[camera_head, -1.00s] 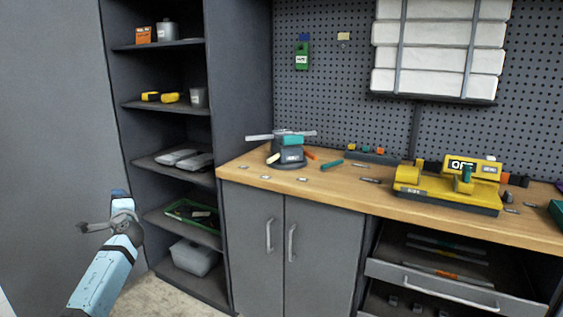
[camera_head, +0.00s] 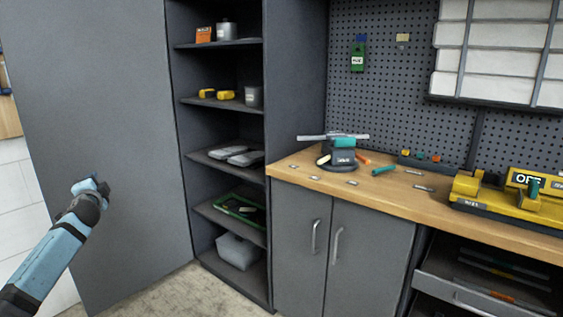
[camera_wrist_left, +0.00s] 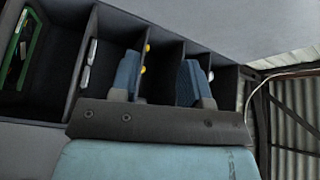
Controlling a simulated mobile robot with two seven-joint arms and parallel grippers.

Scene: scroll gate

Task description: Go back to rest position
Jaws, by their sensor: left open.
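My left gripper (camera_head: 92,186) is at the left of the head view, at the end of a light blue arm. It is in the air in front of a tall grey panel and touches nothing there. In the left wrist view its two blue fingers (camera_wrist_left: 160,82) stand apart with nothing between them, so it is open and empty. The shelf unit shows behind the fingers in that view. My right gripper is in neither view.
A dark shelf unit (camera_head: 222,157) holds boxes, yellow items and a green tray (camera_head: 239,211). Right of it is a wooden workbench (camera_head: 392,199) with a vise-like tool (camera_head: 340,153) and a yellow machine (camera_head: 515,203). A drawer (camera_head: 470,292) below stands open. The floor before the shelves is free.

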